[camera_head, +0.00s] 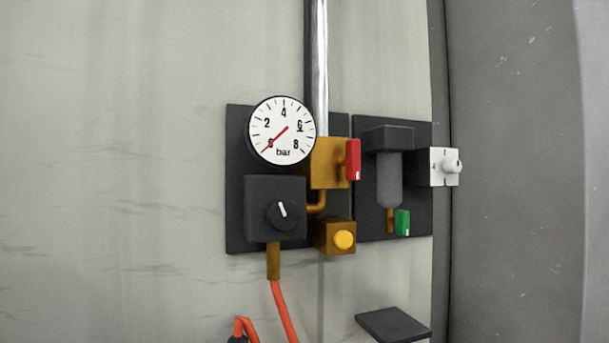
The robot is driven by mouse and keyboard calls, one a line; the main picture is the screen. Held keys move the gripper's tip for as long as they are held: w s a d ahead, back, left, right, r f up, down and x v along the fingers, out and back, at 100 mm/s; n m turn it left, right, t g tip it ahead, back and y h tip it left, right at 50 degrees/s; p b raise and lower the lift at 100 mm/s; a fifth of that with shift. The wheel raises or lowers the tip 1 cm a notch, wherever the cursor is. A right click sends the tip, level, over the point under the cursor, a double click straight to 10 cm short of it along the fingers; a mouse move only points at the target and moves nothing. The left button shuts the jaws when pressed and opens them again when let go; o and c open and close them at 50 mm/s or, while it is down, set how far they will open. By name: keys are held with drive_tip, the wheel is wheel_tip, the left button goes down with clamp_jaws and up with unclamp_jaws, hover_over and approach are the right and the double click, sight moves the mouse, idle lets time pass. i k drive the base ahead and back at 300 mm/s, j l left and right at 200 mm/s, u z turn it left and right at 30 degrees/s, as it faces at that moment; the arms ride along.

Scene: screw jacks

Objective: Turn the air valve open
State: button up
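A brass valve block (325,160) sits on a dark wall plate under a shiny vertical pipe (319,60). Its red lever (353,159) hangs upright on the block's right side. This looks like the air valve, though no label shows. A round white pressure gauge (282,130) marked "bar" is to its left, with the red needle at the low end, near 0. Below the gauge is a black box (262,190) with a round black knob (283,212). The knob's white mark points up, slightly left. My gripper is not in view.
A dark filter bowl (388,178) with a green lever (402,222) is to the right. A brass block with a yellow button (344,239) is below. A white switch (445,167) sticks out far right. An orange hose (282,310) hangs down. A dark shelf (393,324) juts out below.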

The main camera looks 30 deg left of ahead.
sight(352, 160)
drive_tip(key=i+u, duration=0.15)
drive_tip(key=u, duration=0.35)
drive_tip(key=i+l+u, duration=0.15)
drive_tip(key=u, duration=0.35)
